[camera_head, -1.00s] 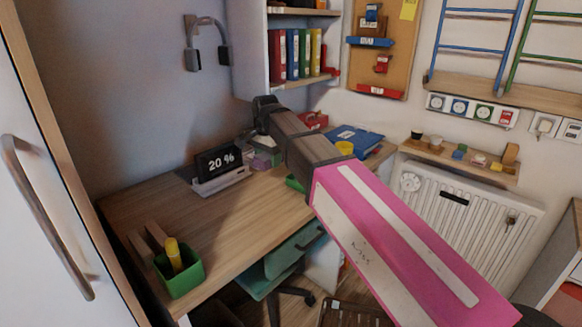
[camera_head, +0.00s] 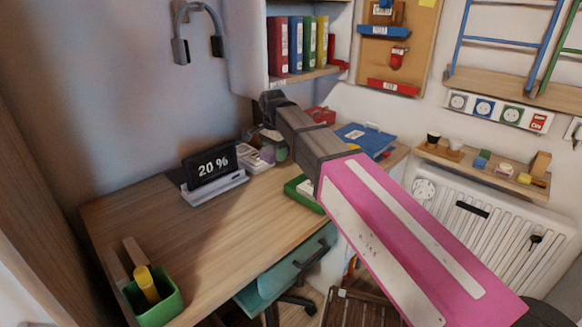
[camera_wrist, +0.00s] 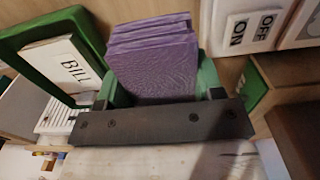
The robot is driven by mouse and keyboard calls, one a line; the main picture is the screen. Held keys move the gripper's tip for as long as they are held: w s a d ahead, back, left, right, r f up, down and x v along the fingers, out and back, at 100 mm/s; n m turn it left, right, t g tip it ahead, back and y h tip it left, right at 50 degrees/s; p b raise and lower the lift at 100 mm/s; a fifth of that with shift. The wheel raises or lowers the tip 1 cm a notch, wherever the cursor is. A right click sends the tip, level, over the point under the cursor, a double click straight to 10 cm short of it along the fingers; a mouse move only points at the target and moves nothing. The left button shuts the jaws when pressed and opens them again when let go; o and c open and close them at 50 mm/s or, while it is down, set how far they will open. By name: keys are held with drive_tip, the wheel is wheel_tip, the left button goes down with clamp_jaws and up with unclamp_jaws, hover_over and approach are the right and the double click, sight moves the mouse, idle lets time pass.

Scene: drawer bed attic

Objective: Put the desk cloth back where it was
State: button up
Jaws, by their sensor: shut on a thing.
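The desk cloth (camera_wrist: 152,58) is a folded purple cloth with several stacked layers, in the middle of the wrist view. My gripper (camera_wrist: 158,88) has its green fingers on both sides of the cloth and is shut on it. In the head view my gripper (camera_head: 272,148) is over the back of the wooden desk (camera_head: 230,222), just right of the clock. The cloth is small and partly hidden there. I cannot tell whether it touches the desk.
A green tray (camera_head: 302,194) with a BILL paper (camera_wrist: 70,68) is close by. An ON/OFF box (camera_wrist: 252,28) is at upper right in the wrist view. A green pen holder (camera_head: 155,302) is front left. The desk's middle is clear.

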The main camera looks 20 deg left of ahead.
hover_over(291, 172)
wheel_tip(291, 172, down, 4)
drive_tip(key=shift+a, duration=0.1)
drive_tip(key=shift+f, duration=1.9)
drive_tip(key=o, duration=1.1)
drive_tip(key=shift+f, duration=0.15)
drive_tip(key=shift+c, duration=0.2)
wheel_tip(291, 172, up, 12)
drive_tip(key=shift+r, duration=0.2)
